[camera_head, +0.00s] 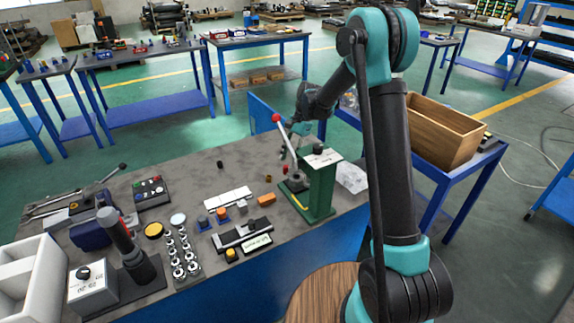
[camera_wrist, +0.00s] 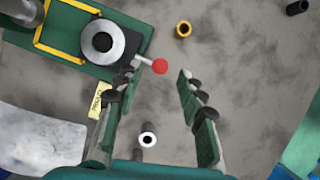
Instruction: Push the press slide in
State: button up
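The green press (camera_head: 318,190) stands near the right end of the workbench, with a tall lever (camera_head: 281,132) tipped by a red ball. In the wrist view, its green base (camera_wrist: 125,55) carries a dark block with a grey disc (camera_wrist: 103,42). A short pale rod with a red knob (camera_wrist: 160,66) sticks out of the block; I take this for the press slide. My gripper (camera_wrist: 156,78) is open and empty, its fingers either side of the knob in the picture. I cannot tell the height gap.
A brass ring (camera_wrist: 183,29) and a white-rimmed ring (camera_wrist: 148,139) lie on the grey bench top. A dark cylinder (camera_wrist: 297,7) lies farther right. Clear plastic (camera_head: 352,177) is beside the press. Small parts and fixtures (camera_head: 240,235) fill the bench's left and front.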

aim_at(286, 166)
jog(key=shift+x, duration=1.7)
grip_shut()
